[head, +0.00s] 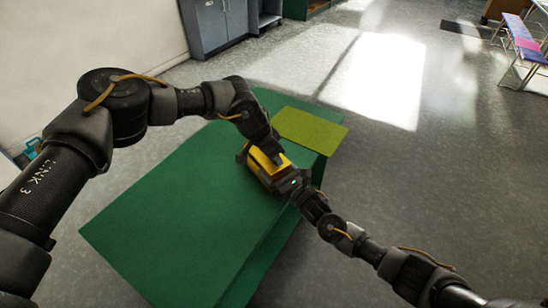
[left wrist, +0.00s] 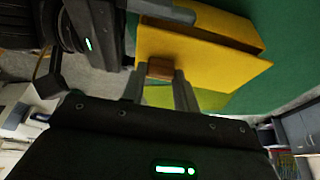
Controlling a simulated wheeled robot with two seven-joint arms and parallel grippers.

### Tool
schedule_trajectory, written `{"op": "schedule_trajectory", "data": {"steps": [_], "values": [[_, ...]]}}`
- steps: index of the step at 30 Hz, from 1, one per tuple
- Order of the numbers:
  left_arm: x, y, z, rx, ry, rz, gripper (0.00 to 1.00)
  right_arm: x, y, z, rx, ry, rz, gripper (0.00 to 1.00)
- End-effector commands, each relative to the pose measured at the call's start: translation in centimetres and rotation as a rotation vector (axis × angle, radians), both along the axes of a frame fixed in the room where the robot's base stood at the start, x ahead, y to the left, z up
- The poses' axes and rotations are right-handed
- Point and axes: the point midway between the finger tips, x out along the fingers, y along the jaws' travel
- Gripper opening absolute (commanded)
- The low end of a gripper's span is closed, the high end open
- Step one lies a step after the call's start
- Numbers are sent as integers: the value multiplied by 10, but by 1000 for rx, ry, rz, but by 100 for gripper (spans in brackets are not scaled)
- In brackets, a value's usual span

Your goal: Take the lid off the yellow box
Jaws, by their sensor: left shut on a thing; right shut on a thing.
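The yellow box (head: 262,168) is on the green table, partly hidden by both my grippers. In the left wrist view, its yellow lid (left wrist: 205,62) has a small brown knob (left wrist: 160,69). My left gripper (head: 265,146) comes from above and is shut on the knob; its fingers (left wrist: 160,82) stand on both sides of it. The body of the box (left wrist: 222,25) shows behind the lid; I cannot tell whether the two still touch all round. My right gripper (head: 283,184) reaches in from the right and is shut on the box's side.
The green table (head: 170,230) is bare to the left and in front of the box. A flat yellow-green mat (head: 312,128) lies beyond it at the table's far right. Grey cabinets (head: 215,25) stand far back.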

Motion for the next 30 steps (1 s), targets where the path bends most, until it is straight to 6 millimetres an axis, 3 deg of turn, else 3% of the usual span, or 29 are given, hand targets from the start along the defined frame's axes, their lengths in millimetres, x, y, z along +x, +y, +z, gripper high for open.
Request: {"op": "schedule_trajectory", "data": {"steps": [12, 22, 30], "values": [[0, 0, 4, -1, -1, 0, 3, -1, 0, -2, -3, 4, 0, 37], [0, 0, 39, -1, -1, 0, 3, -1, 0, -3, -3, 4, 0, 37], [0, 0, 42, 0, 0, -1, 3, -1, 0, -2, -3, 4, 0, 37]]}}
